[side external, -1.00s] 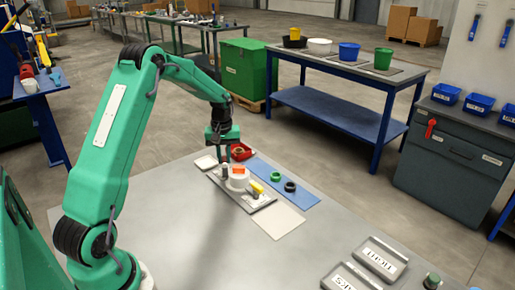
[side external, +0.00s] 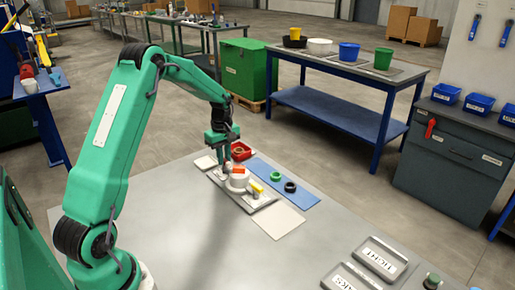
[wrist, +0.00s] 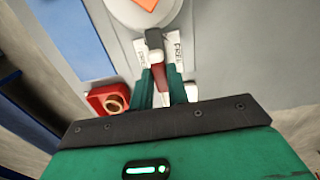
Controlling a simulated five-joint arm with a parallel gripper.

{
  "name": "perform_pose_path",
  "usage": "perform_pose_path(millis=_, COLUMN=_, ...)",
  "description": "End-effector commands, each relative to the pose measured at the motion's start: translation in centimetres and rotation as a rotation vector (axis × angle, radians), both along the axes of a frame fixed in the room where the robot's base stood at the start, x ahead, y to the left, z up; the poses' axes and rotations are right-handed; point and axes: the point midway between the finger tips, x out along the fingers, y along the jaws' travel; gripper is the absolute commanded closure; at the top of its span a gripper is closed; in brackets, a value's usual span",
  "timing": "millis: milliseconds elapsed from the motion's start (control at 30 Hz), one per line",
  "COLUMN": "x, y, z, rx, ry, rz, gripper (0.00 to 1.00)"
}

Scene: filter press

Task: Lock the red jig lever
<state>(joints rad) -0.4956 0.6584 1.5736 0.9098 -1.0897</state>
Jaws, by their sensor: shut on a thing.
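The red jig lever (wrist: 162,76) shows in the wrist view as a red strip between my fingers, with a grey-and-white end piece (wrist: 154,40) beyond it. My gripper (wrist: 161,80) is shut on the lever; its green fingers cover the lever's sides. White labels lie on both sides, and the one on the right (wrist: 174,48) appears to read FREE. In the side view my gripper (side external: 224,168) is low at the left end of the grey jig (side external: 265,203), beside a white round part (side external: 238,181) with an orange patch on top. The lever is hard to make out there.
A red tray (wrist: 98,101) with a tan ring is close beside my gripper. A blue mat (side external: 270,174) holds a green ring and a black ring. A yellow piece (side external: 257,187) stands on the jig.

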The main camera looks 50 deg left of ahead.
Motion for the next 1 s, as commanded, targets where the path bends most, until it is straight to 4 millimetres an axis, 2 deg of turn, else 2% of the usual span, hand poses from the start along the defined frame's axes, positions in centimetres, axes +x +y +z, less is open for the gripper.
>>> perform_pose_path(millis=267, x=0.0, y=0.0, z=0.2, rx=0.0, ry=-0.001, rz=0.003, gripper=1.0)
perform_pose_path(millis=300, x=0.0, y=0.0, z=0.2, rx=0.0, ry=-0.001, rz=0.003, gripper=0.78)
perform_pose_path(millis=400, x=0.0, y=0.0, z=0.2, rx=0.0, ry=-0.001, rz=0.002, gripper=0.62)
perform_pose_path(millis=767, x=0.0, y=0.0, z=0.3, rx=0.0, ry=-0.001, rz=0.001, gripper=0.62)
perform_pose_path(millis=1000, x=0.0, y=0.0, z=2.0, rx=0.001, ry=-0.002, rz=0.001, gripper=0.62)
